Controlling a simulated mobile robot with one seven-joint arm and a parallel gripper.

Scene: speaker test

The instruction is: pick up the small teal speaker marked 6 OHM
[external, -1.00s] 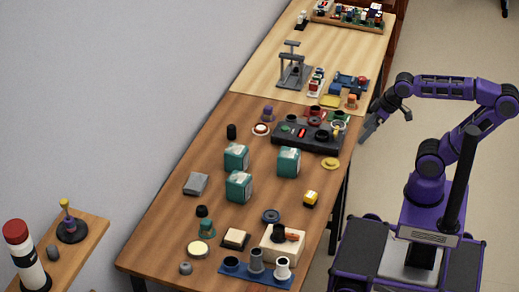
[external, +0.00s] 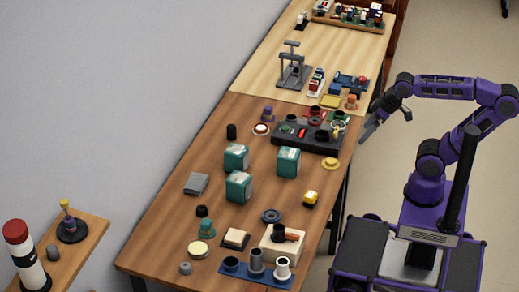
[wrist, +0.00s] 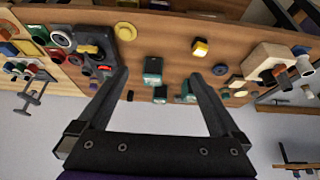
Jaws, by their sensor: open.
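Three teal boxy speakers stand on the brown table: one at the back left (external: 236,157), one to the right (external: 289,162) and one nearer the front (external: 239,187). Their markings are too small to read, so I cannot tell which is marked 6 OHM. In the wrist view teal speakers show between and beyond my fingers, one at the middle (wrist: 153,71), one below it (wrist: 160,94) and one partly hidden by the right finger (wrist: 184,92). My gripper (external: 370,130) is open and empty, beside the table's right edge, apart from the speakers.
A black tray with parts (external: 305,137) lies on the table near my gripper. A yellow block (external: 311,198), a yellow disc (external: 331,163), a grey box (external: 196,184) and a blue ring (external: 271,216) lie around the speakers. A wooden block (external: 283,243) stands at the front.

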